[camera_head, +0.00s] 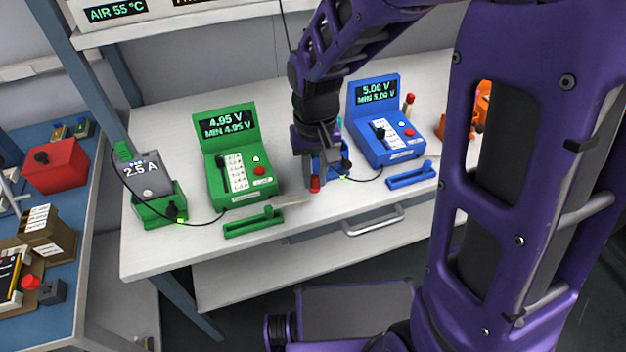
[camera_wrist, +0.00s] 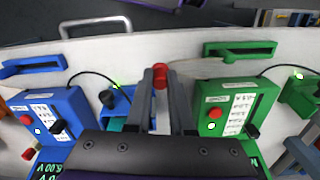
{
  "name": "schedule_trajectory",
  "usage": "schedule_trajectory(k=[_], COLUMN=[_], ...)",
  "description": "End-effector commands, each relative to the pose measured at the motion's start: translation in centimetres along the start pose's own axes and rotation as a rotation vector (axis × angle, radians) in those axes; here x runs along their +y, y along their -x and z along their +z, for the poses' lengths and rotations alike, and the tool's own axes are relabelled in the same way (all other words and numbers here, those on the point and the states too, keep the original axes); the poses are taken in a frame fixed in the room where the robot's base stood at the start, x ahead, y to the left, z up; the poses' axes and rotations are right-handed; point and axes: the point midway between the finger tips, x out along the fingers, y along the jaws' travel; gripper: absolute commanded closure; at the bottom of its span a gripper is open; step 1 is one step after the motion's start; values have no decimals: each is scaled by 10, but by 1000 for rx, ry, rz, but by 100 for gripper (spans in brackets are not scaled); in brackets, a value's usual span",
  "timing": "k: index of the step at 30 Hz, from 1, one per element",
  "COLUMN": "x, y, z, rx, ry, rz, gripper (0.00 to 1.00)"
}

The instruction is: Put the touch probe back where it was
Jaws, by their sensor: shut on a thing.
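My gripper (camera_head: 316,178) is over the bench between the green meter (camera_head: 238,165) and the blue meter (camera_head: 382,125). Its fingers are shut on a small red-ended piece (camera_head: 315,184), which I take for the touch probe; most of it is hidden. In the wrist view the red end (camera_wrist: 160,76) shows between the fingertips. I cannot tell whether it touches the bench. A long green rest (camera_head: 254,222) lies in front of the green meter, and a long blue rest (camera_head: 410,175) in front of the blue meter.
A blue fixture with a black knob (camera_wrist: 107,98) stands close beside my gripper. A grey "2.5 A" unit sits in a green cradle (camera_head: 160,208) at left. Thin black cables cross the bench. A red-topped post (camera_head: 408,101) stands behind the blue meter. A drawer handle (camera_head: 372,224) is on the bench front.

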Motion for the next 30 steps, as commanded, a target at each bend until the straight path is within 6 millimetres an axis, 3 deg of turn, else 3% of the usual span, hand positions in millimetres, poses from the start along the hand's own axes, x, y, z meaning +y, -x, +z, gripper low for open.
schedule_trajectory(k=[14,26,27,30], x=[0,0,0,0], y=[-55,-60,-59,-59], z=[0,0,0,0], rx=[-2,0,0,0], ry=[0,0,0,0], rz=[0,0,0,0], gripper=[100,100,72,54])
